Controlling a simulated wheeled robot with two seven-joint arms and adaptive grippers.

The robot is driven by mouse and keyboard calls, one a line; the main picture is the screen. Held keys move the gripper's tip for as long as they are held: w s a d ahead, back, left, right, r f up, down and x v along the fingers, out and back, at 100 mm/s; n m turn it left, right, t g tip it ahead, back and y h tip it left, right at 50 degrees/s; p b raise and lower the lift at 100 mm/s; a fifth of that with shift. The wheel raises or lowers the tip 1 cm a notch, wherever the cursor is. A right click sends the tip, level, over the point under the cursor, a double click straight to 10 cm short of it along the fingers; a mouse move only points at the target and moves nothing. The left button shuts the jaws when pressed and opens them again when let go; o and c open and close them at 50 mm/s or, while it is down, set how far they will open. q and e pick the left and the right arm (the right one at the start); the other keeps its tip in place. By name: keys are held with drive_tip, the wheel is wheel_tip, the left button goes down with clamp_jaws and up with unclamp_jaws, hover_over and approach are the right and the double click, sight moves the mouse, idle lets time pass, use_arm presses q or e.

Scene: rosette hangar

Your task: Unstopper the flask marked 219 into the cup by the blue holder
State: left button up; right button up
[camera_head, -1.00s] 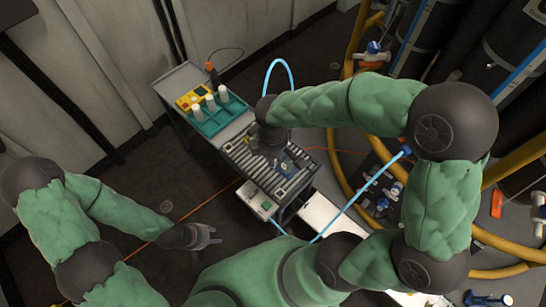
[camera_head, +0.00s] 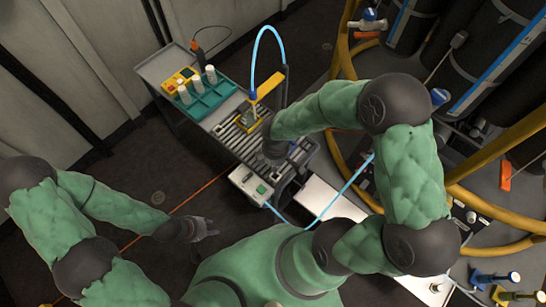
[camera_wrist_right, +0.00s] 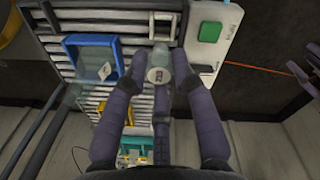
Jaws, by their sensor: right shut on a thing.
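My right gripper (camera_head: 276,160) is low over the ribbed rack top of the cart. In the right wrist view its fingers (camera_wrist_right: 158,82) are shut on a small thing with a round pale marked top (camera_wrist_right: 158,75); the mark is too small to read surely. A clear glass part (camera_wrist_right: 160,54) shows just beyond it. The blue holder (camera_wrist_right: 67,44) lies to the left, apart from the fingers, with clear glass and a white tag (camera_wrist_right: 104,71) inside. A yellow holder (camera_head: 235,118) with glassware stands behind the gripper. My left gripper (camera_head: 207,229) is open and empty over the floor.
A teal tray (camera_head: 212,103) with white bottles and a yellow block (camera_head: 178,80) stand at the cart's far end. A box with a green button (camera_head: 248,183) is at the near end. A blue hose (camera_head: 257,55) arches above the cart.

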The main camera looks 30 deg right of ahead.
drive_tip(key=shift+f+b, duration=1.35)
drive_tip(key=shift+f, duration=0.35)
drive_tip(key=shift+f+b, duration=0.45)
drive_tip(key=shift+f, duration=0.05)
drive_tip(key=shift+f+b, duration=0.8)
drive_tip(key=shift+f, duration=0.05)
drive_tip(key=shift+f, duration=0.2)
drive_tip(key=o, duration=0.9)
drive_tip(key=o, duration=0.6)
